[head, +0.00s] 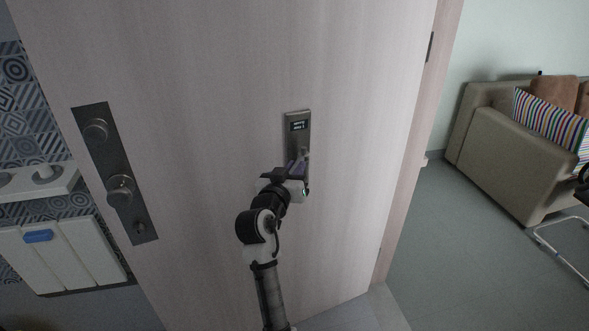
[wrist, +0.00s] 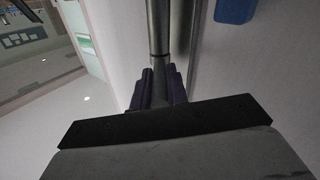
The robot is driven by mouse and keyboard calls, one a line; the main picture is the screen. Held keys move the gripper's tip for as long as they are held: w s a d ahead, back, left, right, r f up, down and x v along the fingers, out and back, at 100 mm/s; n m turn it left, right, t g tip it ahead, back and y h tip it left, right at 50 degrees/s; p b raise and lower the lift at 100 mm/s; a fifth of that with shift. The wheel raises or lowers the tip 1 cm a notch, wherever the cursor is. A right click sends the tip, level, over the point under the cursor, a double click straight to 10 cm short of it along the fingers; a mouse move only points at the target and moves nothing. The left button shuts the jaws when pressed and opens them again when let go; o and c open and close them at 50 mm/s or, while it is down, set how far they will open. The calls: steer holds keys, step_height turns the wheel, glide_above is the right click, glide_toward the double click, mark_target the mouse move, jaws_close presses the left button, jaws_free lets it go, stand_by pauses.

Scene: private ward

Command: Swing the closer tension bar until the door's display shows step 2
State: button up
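The door (head: 220,130) fills the middle of the head view. A grey metal plate (head: 291,148) on it carries a small dark display (head: 298,126) with two lines of pale text, too small to read surely. The closer tension bar (wrist: 159,35) is a dark rod running down between my purple fingers in the wrist view. My gripper (head: 297,168) is at the lower part of the plate, and its fingertips (wrist: 160,85) sit close on both sides of the bar and look shut on it. My gripper hides much of the bar in the head view.
A dark lock plate with a round knob (head: 120,190) is on the door's left side. White panels with a blue handle (head: 38,236) stand at the left. A beige sofa (head: 510,150) is at the right, with open floor (head: 450,250) before it.

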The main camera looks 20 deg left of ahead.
mark_target(299, 158)
jaws_close()
steer(key=shift+a+b, duration=0.15)
steer(key=shift+b, duration=0.15)
steer(key=shift+w+a+m+g+h+b, duration=0.15)
steer(key=shift+a+m+g+h+b, duration=0.35)
steer(key=shift+m+h+b, duration=0.75)
steer(key=shift+w+a+m+g+h+b, duration=0.15)
steer(key=shift+a+m+g+h+b, duration=0.35)
steer(key=shift+h+b, duration=0.9)
steer(key=shift+w+a+m+g+h+b, duration=0.15)
steer(key=shift+a+m+g+h+b, duration=0.3)
steer(key=shift+m+h+b, duration=0.95)
steer(key=shift+a+h+p, duration=0.1)
steer(key=shift+h+p, duration=0.25)
steer(key=shift+p, duration=0.2)
